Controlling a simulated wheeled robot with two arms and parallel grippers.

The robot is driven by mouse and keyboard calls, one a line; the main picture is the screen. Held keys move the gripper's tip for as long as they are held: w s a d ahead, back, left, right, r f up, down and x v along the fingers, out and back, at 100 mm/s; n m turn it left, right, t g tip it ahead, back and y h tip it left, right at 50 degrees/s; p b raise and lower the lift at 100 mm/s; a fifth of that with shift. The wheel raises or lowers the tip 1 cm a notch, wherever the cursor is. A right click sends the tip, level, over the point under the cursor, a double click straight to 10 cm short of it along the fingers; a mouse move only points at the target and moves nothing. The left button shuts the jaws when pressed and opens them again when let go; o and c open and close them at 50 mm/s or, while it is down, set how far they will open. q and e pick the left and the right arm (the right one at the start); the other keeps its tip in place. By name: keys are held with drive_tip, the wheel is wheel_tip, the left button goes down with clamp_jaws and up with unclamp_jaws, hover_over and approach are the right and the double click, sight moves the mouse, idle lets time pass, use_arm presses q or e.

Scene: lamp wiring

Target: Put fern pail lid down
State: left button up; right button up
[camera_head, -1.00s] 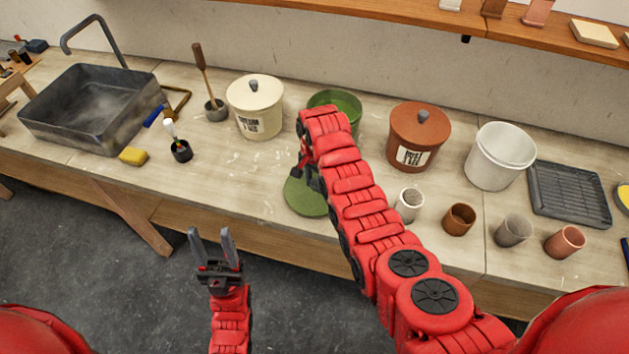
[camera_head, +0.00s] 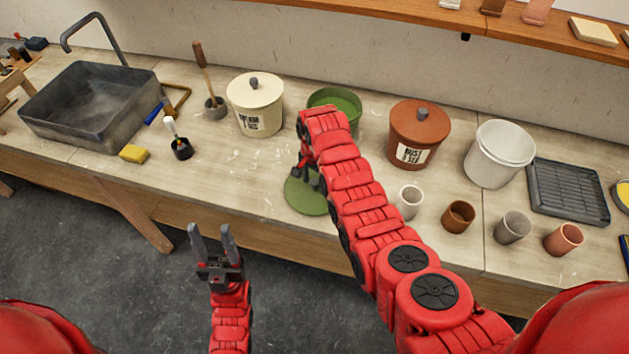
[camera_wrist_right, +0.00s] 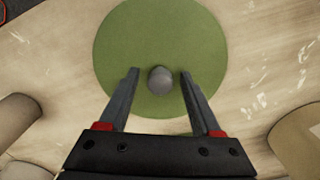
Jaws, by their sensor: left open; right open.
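The fern pail lid (camera_head: 303,197) is a round green disc lying flat on the bench near its front edge. In the right wrist view the lid (camera_wrist_right: 130,45) shows its grey knob (camera_wrist_right: 160,80) between the fingertips. My right gripper (camera_wrist_right: 158,78) is open, with a finger on each side of the knob and a gap to both. In the head view my right gripper (camera_head: 306,180) is partly hidden by its arm. The green fern pail (camera_head: 340,98) stands open behind that arm. My left gripper (camera_head: 211,235) is open and empty in front of the bench.
A lidded cream pail (camera_head: 256,105) stands left of the fern pail. A lidded rust pail (camera_head: 417,140) and an open white pail (camera_head: 498,155) stand right. Several cups, such as a white one (camera_head: 409,203), line the front right.

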sight(314, 181)
wheel_tip(314, 181, up, 5)
drive_tip(key=shift+w+f+b, duration=0.15)
drive_tip(key=shift+f+b, duration=0.05)
drive_tip(key=shift+b, duration=0.95)
wheel_tip(314, 181, up, 7)
drive_tip(key=p, duration=0.5)
drive_tip(key=shift+r+p, duration=0.2)
drive_tip(key=shift+p, duration=0.15)
drive_tip(key=shift+s+f, duration=0.1)
drive_tip(key=shift+s, duration=0.1)
